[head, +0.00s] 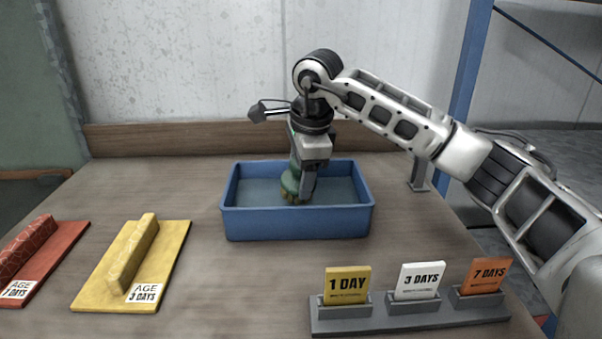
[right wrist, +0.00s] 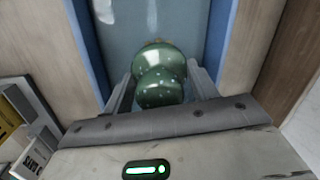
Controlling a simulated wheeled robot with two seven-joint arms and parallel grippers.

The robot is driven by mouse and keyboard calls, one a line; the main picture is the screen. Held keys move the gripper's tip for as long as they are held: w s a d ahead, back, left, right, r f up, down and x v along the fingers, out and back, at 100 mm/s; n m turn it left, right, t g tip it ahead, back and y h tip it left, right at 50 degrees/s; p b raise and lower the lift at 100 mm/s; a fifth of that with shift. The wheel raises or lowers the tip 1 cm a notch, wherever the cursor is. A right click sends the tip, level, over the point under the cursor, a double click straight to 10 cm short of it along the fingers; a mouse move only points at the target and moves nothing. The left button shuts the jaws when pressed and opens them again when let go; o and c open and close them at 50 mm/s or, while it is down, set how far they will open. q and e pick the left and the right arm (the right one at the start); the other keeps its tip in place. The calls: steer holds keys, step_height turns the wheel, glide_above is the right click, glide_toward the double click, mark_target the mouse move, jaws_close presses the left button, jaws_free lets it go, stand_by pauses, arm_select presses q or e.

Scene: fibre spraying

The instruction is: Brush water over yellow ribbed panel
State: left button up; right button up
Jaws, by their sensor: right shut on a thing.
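The yellow ribbed panel (head: 105,281) lies on the table at the left, a flat plate with one raised rib and a label reading "AGE 3 DAYS". A blue tub (head: 297,222) holding water (head: 247,192) stands at the middle of the table. My right gripper (head: 302,187) points down into the tub and is shut on a green brush (head: 289,182) with yellowish bristles at its lower end. The brush's green rounded handle (right wrist: 160,80) sits between the fingers in the right wrist view. Whether the bristles touch the water I cannot tell. My left gripper is not in view.
A red ribbed panel (head: 47,264) lies left of the yellow one, cut by the picture's edge. A grey rack (head: 410,317) at the front right holds cards reading "1 DAY" (head: 347,284), "3 DAYS" (head: 418,280) and "7 DAYS" (head: 487,275). The table between panel and tub is clear.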

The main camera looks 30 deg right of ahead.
steer(key=shift+w+p+v, duration=0.2)
steer(key=shift+p+v, duration=0.45)
steer(key=shift+v, duration=0.25)
steer(key=shift+w+p+v, duration=0.25)
steer(key=shift+p+v, duration=0.4)
steer(key=shift+v, duration=0.3)
step_height(320, 180, up, 3)
steer(key=shift+a+p, duration=0.1)
steer(key=shift+p, duration=1)
steer(key=p+v, duration=0.2)
steer(key=v, duration=0.1)
steer(key=shift+w+r, duration=0.1)
steer(key=shift+w, duration=0.3)
steer(key=shift+r+p, duration=0.15)
steer(key=shift+p, duration=0.25)
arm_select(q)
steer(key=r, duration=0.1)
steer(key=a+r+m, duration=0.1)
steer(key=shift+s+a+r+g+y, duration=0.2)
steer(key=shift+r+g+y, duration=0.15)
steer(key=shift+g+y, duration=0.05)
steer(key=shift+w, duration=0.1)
